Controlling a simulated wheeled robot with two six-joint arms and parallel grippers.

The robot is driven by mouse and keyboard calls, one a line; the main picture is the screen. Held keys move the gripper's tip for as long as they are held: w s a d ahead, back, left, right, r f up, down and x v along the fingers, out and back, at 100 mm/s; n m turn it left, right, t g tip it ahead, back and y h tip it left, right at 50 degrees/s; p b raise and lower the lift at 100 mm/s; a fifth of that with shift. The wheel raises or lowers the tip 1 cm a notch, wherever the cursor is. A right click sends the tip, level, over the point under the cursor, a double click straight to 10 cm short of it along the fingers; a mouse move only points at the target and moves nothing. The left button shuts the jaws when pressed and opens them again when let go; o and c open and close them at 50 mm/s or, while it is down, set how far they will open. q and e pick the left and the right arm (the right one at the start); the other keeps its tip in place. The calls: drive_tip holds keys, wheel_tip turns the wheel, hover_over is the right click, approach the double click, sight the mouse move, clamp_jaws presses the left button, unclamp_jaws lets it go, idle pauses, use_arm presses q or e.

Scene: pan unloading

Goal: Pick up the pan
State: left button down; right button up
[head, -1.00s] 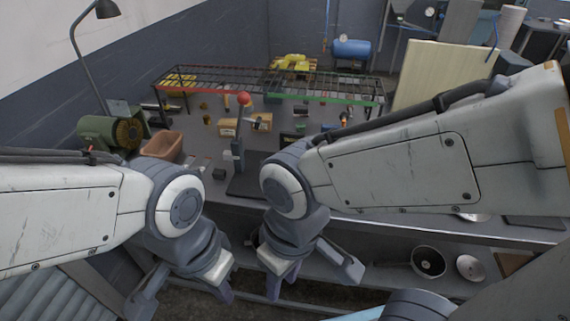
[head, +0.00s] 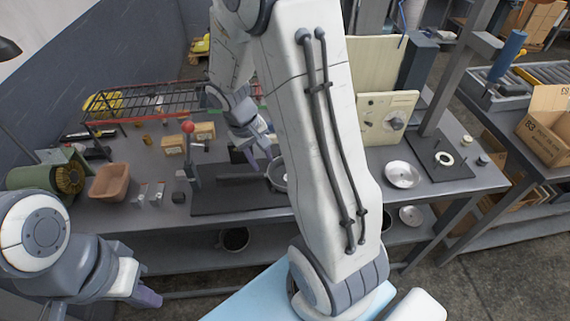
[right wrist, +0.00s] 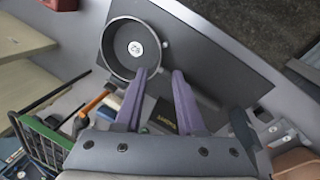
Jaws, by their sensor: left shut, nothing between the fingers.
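The pan (head: 278,174), round and grey, lies on the dark mat on the workbench in the head view, partly hidden by my right arm. In the right wrist view the pan (right wrist: 121,40) shows its raised rim and a white label inside. Its dark handle (right wrist: 206,98) runs behind my right fingers. My right gripper (right wrist: 162,72) is open and empty, with its fingertips just above the handle beside the pan's rim; it also shows in the head view (head: 257,152). My left gripper (head: 149,299) is shut and empty, low in front of the bench.
A lever tool with a red knob (head: 188,128) stands left of the pan. A brown bin (head: 110,183) and green motor (head: 48,174) are further left. A silver dish (head: 403,175) lies on the right. A wire rack (head: 150,100) stands at the back.

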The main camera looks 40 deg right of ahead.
drive_tip(key=x, duration=1)
drive_tip(key=shift+w+d+f, duration=0.15)
drive_tip(key=shift+f, duration=0.1)
clamp_jaws()
drive_tip(key=shift+r, duration=0.1)
idle(1.0)
